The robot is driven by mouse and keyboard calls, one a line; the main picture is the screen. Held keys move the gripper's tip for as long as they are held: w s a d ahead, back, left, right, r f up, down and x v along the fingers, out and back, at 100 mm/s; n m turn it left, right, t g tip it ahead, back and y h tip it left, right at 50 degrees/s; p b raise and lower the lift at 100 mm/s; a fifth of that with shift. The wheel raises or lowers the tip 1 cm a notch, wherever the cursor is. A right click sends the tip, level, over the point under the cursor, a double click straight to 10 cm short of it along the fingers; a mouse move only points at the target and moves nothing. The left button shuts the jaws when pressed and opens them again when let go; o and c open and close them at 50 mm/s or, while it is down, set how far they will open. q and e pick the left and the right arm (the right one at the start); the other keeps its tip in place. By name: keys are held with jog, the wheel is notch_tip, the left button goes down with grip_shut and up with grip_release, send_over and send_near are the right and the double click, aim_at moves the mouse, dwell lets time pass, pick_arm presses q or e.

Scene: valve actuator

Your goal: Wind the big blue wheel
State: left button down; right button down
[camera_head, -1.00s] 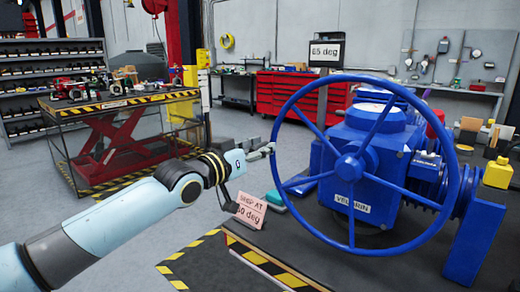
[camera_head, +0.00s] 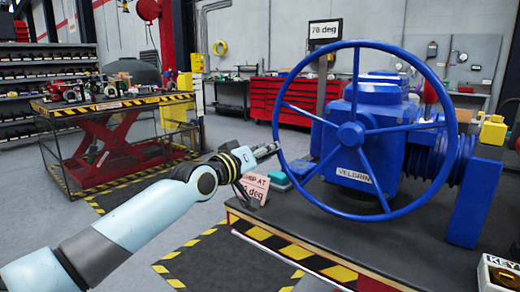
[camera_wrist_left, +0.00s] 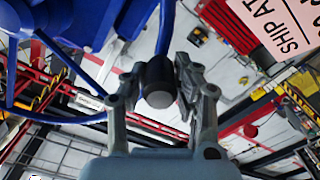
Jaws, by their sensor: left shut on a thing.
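The big blue wheel (camera_head: 351,135) stands upright, with several spokes, in front of a blue valve actuator (camera_head: 370,105) labelled VELGRIN. My left gripper (camera_head: 270,149) is at the wheel's left rim, a little below hub height. In the left wrist view its fingers (camera_wrist_left: 160,90) are closed around a dark round knob (camera_wrist_left: 160,82), with the blue rim (camera_wrist_left: 166,28) running up behind it. A display (camera_head: 324,30) behind the wheel reads 70 deg. My right gripper is out of view.
The actuator sits on a dark bench with a yellow-black striped edge (camera_head: 290,254). A teal-topped block (camera_head: 277,180) lies beside the card. A box marked KEY (camera_head: 498,272) is at bottom right. A red lift table (camera_head: 115,145) stands at left, with open floor between.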

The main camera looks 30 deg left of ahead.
pick_arm(q)
jog(key=d+f+n, duration=0.1)
jog(key=f, duration=0.1)
jog(key=d+f+n+b, duration=0.1)
jog(key=f+n, duration=0.1)
jog(key=d+f+n+b, duration=0.1)
jog(key=f, duration=0.1)
jog(key=shift+s+d+f+n, duration=0.15)
jog(key=shift+d+f+n, duration=0.05)
jog(key=shift+f+n, duration=0.1)
jog(key=shift+d+f+n+b, duration=0.3)
jog(key=shift+d+f+n, duration=0.2)
jog(key=shift+f, duration=0.05)
jog(key=shift+s+f, duration=0.1)
jog(key=shift+f, duration=0.05)
jog(key=c, duration=1)
grip_release()
jog(key=shift+d, duration=0.15)
jog(key=s, duration=0.8)
jog(key=s+a, duration=0.1)
jog(key=s, duration=0.3)
